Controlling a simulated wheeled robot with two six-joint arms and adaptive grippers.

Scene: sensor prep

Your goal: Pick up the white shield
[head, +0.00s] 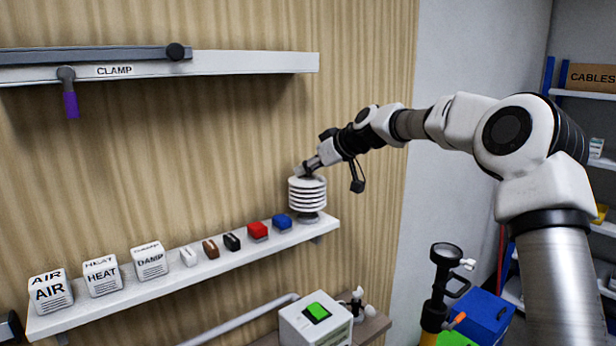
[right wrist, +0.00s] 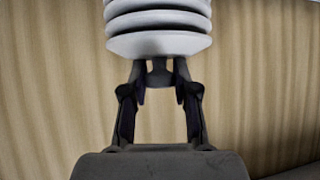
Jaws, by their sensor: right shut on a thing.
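The white shield (head: 307,194) is a stack of round white plates above a dark grey foot at the right end of the lower shelf. It looks upright. My right gripper (head: 301,171) is at its top, coming from the upper right. In the right wrist view, the two dark fingers (right wrist: 160,73) close on a short dark stem at the shield's end, and its white plates (right wrist: 158,30) fill the top of the picture. In the head view I cannot tell whether the foot touches the shelf. My left gripper is not clearly in view.
A CLAMP rail (head: 230,63) is above.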

